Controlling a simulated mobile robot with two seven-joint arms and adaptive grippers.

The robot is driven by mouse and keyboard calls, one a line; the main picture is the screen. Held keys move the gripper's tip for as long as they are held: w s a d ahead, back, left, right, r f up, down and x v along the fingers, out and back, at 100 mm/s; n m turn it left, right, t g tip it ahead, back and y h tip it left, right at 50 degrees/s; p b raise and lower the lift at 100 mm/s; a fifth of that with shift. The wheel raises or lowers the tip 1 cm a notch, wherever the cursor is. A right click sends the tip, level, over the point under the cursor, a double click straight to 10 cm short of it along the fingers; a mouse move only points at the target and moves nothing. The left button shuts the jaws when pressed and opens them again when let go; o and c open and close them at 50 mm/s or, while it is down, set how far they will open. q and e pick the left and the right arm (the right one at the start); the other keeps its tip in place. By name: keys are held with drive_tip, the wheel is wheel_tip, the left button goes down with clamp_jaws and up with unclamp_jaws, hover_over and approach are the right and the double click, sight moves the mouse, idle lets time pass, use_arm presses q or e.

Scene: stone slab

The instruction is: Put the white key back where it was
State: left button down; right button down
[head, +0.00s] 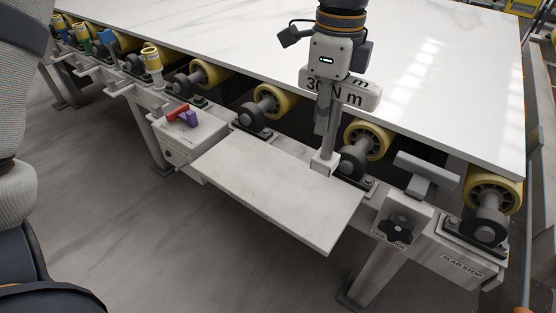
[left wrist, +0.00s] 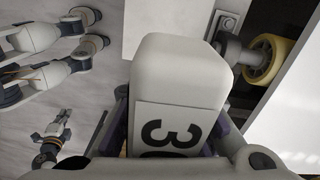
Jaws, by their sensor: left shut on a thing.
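The white key (head: 351,92) is a T-shaped tool with a wide block handle marked "30 N m" and a grey shaft ending in a square foot. My left gripper (head: 331,84) comes down from above and is shut on its handle. The key hangs upright by the far edge of the pale shelf (head: 285,190); I cannot tell whether its foot touches anything. In the left wrist view the handle (left wrist: 178,85) fills the middle, between the fingers. My right gripper (left wrist: 62,118) seems to show small at the lower left there; its jaw state is unclear.
A grey T-handle (head: 427,168) stands on the slab stop at right. The white slab (head: 430,60) lies on yellow rollers (head: 368,140) behind. The shelf top is bare.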

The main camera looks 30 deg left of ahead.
use_arm(q)
drive_tip(key=w+a+f, duration=0.1)
drive_tip(key=a+f, duration=1.1)
drive_tip(key=shift+a, duration=0.15)
drive_tip(key=shift+f, duration=0.2)
drive_tip(key=c, duration=1.5)
unclamp_jaws()
drive_tip(key=shift+f, duration=0.1)
wheel_tip(320, 180, up, 12)
drive_tip(key=shift+w+r, duration=0.15)
